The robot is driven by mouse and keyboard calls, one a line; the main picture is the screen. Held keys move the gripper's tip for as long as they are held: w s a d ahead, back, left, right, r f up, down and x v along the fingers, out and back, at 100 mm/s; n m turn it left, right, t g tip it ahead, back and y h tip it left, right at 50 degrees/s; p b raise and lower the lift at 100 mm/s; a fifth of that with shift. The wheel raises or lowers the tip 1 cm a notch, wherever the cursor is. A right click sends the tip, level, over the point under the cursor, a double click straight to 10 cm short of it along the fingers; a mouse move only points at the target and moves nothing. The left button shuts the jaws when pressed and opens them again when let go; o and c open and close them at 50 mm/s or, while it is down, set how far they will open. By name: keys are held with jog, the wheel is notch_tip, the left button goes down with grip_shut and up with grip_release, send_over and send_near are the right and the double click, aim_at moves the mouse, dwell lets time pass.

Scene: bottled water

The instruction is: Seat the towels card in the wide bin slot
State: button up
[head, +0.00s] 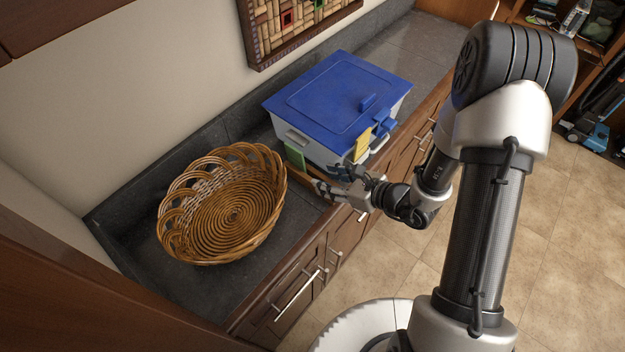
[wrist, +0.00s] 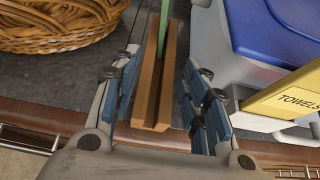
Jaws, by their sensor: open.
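The yellow towels card (head: 362,143) stands at the front of the blue-lidded bin (head: 337,98). In the wrist view this card (wrist: 292,98) is at the right edge, with "TOWELS" readable on it. I cannot tell how deep it sits or make out the wide slot behind it. My gripper (head: 340,180) is open, low in front of the bin's left corner. In the wrist view its fingers (wrist: 158,68) stand apart on either side of a grooved wooden holder (wrist: 148,92), with the towels card outside them to the right.
A green card (head: 295,156) stands upright in the wooden holder, left of the bin; the wrist view shows it edge-on (wrist: 162,30). A wicker basket (head: 225,205) is left on the dark counter (head: 150,277). The counter's front edge runs below my gripper.

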aim_at(307, 173)
jog(key=b+x, duration=0.1)
jog(key=x, duration=0.6)
jog(key=shift+r, duration=0.1)
jog(key=shift+c, duration=0.4)
jog(key=c, duration=0.7)
